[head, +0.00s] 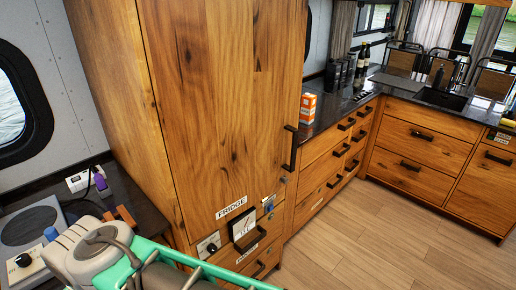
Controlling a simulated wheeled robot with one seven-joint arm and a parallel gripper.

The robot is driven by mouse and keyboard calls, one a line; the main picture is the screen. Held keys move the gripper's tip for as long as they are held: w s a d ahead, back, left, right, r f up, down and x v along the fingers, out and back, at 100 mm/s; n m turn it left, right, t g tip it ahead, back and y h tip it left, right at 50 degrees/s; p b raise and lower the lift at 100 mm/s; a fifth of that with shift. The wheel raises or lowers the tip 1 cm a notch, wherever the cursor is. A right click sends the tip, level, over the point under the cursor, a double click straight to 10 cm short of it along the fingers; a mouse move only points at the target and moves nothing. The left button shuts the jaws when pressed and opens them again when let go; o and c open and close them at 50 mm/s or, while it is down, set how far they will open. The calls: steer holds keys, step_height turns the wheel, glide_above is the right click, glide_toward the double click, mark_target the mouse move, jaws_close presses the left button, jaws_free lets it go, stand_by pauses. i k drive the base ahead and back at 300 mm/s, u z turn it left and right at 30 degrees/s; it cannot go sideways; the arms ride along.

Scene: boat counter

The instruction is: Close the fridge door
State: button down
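The fridge is a tall wooden cabinet with a wide wood-grain door (215,100) in the middle of the head view. A white FRIDGE label (231,207) is low on its front. A dark vertical handle (291,147) is at the door's right edge. The door looks flush or nearly flush with the cabinet; I cannot tell whether a small gap is left. My mint and grey arm shows at the bottom left, in front of and below the fridge. My gripper's fingers are not visible.
Gauges and switches (243,225) sit low on the fridge front. A dark counter with wooden drawers (330,160) runs off to the right, with an orange and white box (307,107) on it. A side counter with equipment (30,225) is at left. The wooden floor (340,250) at right is clear.

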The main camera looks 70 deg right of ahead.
mark_target(226, 76)
steer(key=u, duration=0.95)
steer(key=k, duration=0.9)
steer(key=z, duration=1.7)
